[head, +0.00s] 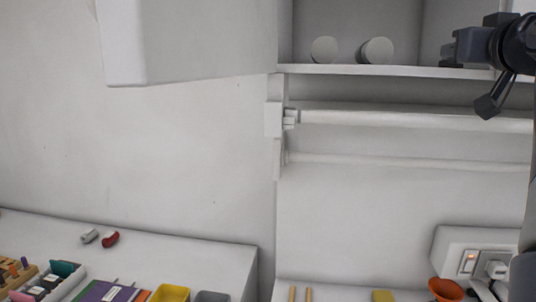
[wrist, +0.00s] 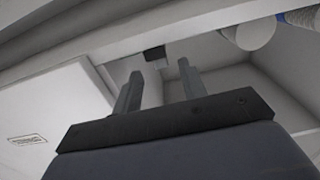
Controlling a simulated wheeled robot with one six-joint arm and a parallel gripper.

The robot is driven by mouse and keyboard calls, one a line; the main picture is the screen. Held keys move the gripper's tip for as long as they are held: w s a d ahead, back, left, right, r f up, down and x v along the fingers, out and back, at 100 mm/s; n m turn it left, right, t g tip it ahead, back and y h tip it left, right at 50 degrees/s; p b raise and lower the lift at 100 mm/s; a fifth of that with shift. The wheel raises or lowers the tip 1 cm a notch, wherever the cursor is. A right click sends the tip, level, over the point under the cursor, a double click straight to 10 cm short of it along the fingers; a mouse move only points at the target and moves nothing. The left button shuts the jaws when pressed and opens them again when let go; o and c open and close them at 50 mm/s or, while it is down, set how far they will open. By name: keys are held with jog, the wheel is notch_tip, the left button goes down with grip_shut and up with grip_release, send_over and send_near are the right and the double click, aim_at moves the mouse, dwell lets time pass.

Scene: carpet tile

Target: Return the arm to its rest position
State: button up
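My gripper (head: 450,47) is in the upper right of the head view, in front of the shelf opening. In the wrist view my gripper (wrist: 159,68) shows two grey fingers standing well apart, with nothing held between them. A small dark block (wrist: 155,53) shows beyond the fingertips; I cannot tell what it is. My arm comes in from the right edge of the head view.
A white shelf (head: 400,71) holds two pale round objects (head: 324,49). A white rail (head: 400,118) runs below it. An open cabinet door (head: 190,40) hangs at upper left. Below are a ledge with small items, a yellow bin (head: 170,293), an orange cup (head: 446,289) and a socket (head: 470,262).

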jog(key=p+x, duration=0.2)
jog(key=x, duration=0.5)
jog(key=shift+w+d+p, duration=0.1)
jog(key=shift+w+p, duration=0.25)
jog(key=shift+s, duration=0.15)
